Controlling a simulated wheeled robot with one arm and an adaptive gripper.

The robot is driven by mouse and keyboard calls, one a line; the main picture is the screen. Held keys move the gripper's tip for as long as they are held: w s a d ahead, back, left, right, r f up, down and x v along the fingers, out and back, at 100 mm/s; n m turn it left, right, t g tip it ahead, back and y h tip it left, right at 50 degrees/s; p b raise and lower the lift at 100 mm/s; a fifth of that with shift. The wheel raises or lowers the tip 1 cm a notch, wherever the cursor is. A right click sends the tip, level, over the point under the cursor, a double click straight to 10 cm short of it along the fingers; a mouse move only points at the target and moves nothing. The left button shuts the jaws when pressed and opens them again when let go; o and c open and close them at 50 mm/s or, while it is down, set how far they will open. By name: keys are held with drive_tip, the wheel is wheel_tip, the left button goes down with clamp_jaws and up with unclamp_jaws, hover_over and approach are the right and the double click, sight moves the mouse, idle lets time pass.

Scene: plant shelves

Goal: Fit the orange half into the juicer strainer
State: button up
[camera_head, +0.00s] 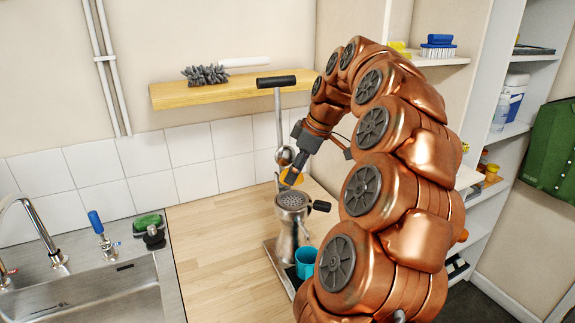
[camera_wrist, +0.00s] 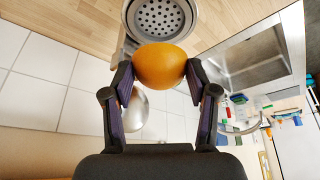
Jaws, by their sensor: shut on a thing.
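The orange half (camera_wrist: 161,66) is held between the two fingers of my gripper (camera_wrist: 160,72) in the wrist view. In the head view the orange half (camera_head: 291,177) shows just above the juicer, partly covered by my gripper (camera_head: 290,170). The juicer strainer (camera_head: 292,200) is a round metal cup with a perforated plate on top. In the wrist view the strainer (camera_wrist: 160,18) lies just beyond the orange half, and no fruit is in the part that shows. The juicer (camera_head: 284,240) stands on the wooden counter with its lever raised.
A teal cup (camera_head: 305,262) stands at the juicer's base. The lever handle (camera_head: 276,81) rises behind my gripper. A metal press dome (camera_head: 285,155) hangs close by. The sink (camera_head: 110,290) is at left. The counter (camera_head: 210,245) left of the juicer is clear.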

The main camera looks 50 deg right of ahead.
drive_tip(key=shift+s+f, duration=0.1)
drive_tip(key=shift+f, duration=1.8)
drive_tip(key=shift+s+d+b, duration=0.1)
drive_tip(key=shift+b, duration=0.85)
drive_tip(key=shift+f+b, duration=0.8)
drive_tip(key=shift+f, duration=0.1)
drive_tip(key=shift+c, duration=1)
drive_tip(key=o, duration=1.7)
drive_tip(key=shift+r, duration=0.2)
